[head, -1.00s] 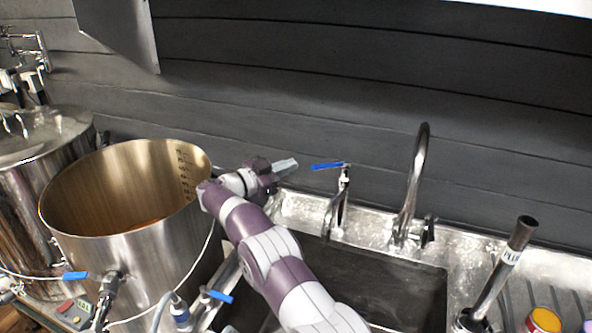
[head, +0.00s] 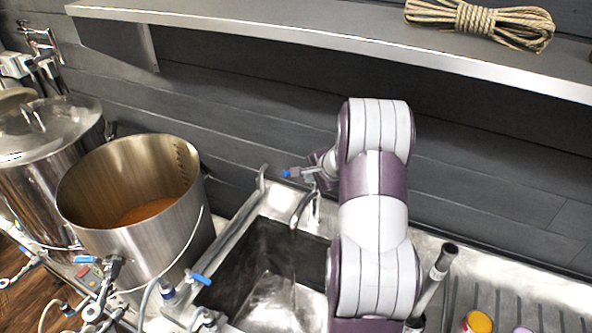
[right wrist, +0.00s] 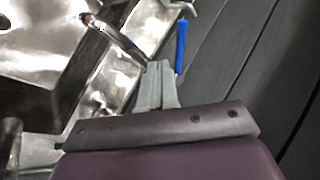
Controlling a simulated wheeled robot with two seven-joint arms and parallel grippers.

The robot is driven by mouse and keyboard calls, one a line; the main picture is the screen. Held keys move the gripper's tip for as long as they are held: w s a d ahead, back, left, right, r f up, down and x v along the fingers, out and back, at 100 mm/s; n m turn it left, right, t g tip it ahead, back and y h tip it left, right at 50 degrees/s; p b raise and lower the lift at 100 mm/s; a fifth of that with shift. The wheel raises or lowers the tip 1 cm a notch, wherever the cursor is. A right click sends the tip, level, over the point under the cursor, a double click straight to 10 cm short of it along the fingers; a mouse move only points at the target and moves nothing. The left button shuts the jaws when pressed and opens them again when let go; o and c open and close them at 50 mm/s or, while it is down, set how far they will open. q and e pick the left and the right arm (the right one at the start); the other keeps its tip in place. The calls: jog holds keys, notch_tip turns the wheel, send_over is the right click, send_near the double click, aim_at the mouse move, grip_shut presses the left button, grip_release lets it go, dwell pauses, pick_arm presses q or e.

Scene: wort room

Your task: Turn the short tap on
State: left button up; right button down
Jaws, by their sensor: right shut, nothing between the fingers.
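The short tap (head: 302,205) stands at the back edge of the sink, with a curved metal spout and a blue lever handle (head: 287,173). A thin stream that looks like water (head: 293,250) falls from its spout into the sink (head: 235,275). My right gripper (head: 302,173) is shut and empty beside the blue handle. In the right wrist view the closed fingertips (right wrist: 158,70) lie just left of the blue handle (right wrist: 181,45); I cannot tell if they touch. The spout (right wrist: 115,35) shows to their upper left. My left gripper is not in view.
A large open steel pot (head: 165,245) stands left of the sink, beside a lidded vessel (head: 45,165). My right arm hides the tall tap. A shelf (head: 330,38) with coiled rope (head: 480,18) spans above. A black-topped tube (head: 440,262) stands at right.

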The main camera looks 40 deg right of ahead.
pick_arm(q)
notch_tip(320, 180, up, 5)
jog(key=p, duration=0.4)
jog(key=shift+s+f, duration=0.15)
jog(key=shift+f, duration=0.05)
pick_arm(e)
jog(key=w+f, duration=0.4)
jog(key=w, duration=0.2)
jog(key=shift+w+d+f, duration=0.15)
jog(key=shift+w+d, duration=0.25)
jog(key=shift+d, duration=0.05)
